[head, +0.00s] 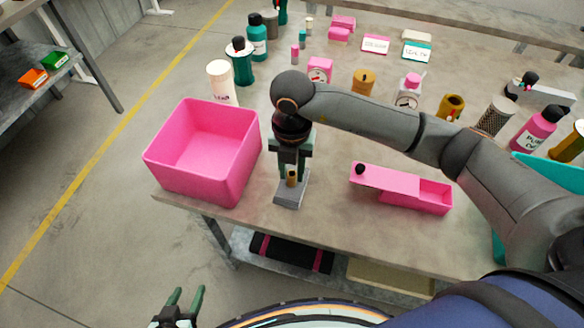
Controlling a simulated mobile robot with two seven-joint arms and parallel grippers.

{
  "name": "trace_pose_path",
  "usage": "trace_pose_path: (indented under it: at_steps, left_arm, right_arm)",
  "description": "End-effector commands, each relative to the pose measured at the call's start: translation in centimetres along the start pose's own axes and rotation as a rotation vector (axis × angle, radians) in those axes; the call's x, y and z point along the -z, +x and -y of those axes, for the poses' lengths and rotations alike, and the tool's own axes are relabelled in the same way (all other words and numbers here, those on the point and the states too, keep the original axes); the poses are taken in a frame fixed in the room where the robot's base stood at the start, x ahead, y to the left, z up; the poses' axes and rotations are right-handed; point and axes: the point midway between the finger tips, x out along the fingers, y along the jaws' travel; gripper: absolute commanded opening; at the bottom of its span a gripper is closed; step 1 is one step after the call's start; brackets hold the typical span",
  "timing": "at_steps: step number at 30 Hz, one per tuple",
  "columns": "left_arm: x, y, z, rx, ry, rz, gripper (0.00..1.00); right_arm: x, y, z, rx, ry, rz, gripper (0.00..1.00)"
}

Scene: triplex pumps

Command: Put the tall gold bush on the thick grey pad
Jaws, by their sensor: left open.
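A small gold bush (292,178) stands upright at the thick grey pad (290,199), near the front edge of the table. My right gripper (291,174) points down over the pad with the bush between its fingers. I cannot tell whether the fingers touch the bush, or whether its base rests on the pad. My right arm hides part of the table behind it. My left gripper (186,299) is open and empty, low in front of the table at the bottom left.
A pink bin (205,150) stands just left of the pad. A pink tray (402,187) lies to the right. Gold parts (363,82), pink and teal bottles and labelled boxes stand farther back. The table between pad and pink tray is clear.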

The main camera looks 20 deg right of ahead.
Motion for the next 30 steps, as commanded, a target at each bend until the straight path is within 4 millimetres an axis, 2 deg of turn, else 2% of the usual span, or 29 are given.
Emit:
trace_pose_path:
  at_steps: [1,6,13,17,20,30]
  left_arm:
    - [0.0,0.0,0.0,0.000,0.000,0.000,0.56]
    - [0.0,0.0,0.0,0.000,0.000,0.000,0.56]
    - [0.1,-0.1,0.0,0.000,0.000,0.000,0.56]
    - [0.3,-0.3,0.0,0.000,0.000,0.000,0.56]
    - [0.2,-0.2,0.0,0.000,0.000,-0.001,0.56]
    - [0.1,0.0,0.0,0.000,0.000,0.000,0.56]
  right_arm:
    - [0.0,0.0,0.0,0.000,0.001,0.000,0.38]
    - [0.0,0.0,0.0,0.001,0.001,0.000,0.56]
    - [0.0,-0.1,0.0,0.001,0.001,0.000,0.56]
    - [-0.1,-0.9,0.0,-0.001,0.001,0.001,0.56]
    - [-0.1,-2.4,-0.1,-0.003,0.000,0.004,0.56]
    - [-0.1,-9.7,-0.1,-0.002,0.000,0.004,0.56]
